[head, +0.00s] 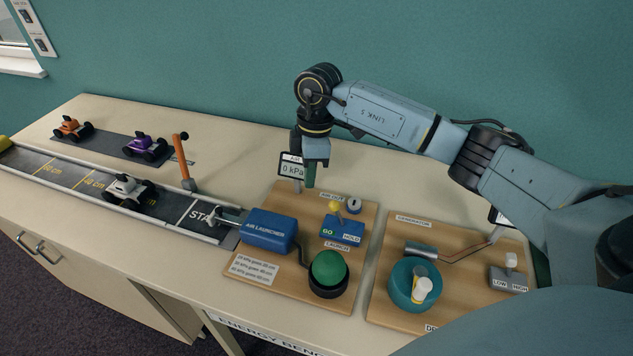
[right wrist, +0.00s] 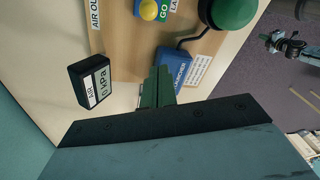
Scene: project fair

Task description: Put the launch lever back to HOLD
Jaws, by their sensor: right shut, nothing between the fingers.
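The launch lever (head: 334,206) has a yellow ball knob and stands on a blue box (head: 345,229) marked GO and HOLD. It leans to the left, toward the GO side. In the right wrist view the yellow knob (right wrist: 149,10) is at the top edge, close to the GO label, and HOLD is out of frame. My right gripper (head: 310,184) points down behind the lever, beside the air display, apart from the lever. Its green fingers (right wrist: 157,86) are shut with nothing between them.
The air display (head: 291,168) reads 0 kPa, right by my right gripper. A green launch button (head: 329,268) and the blue air launcher (head: 269,230) share the lever's board. A white car (head: 128,189) sits on the track. The generator board (head: 455,300) is to the right.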

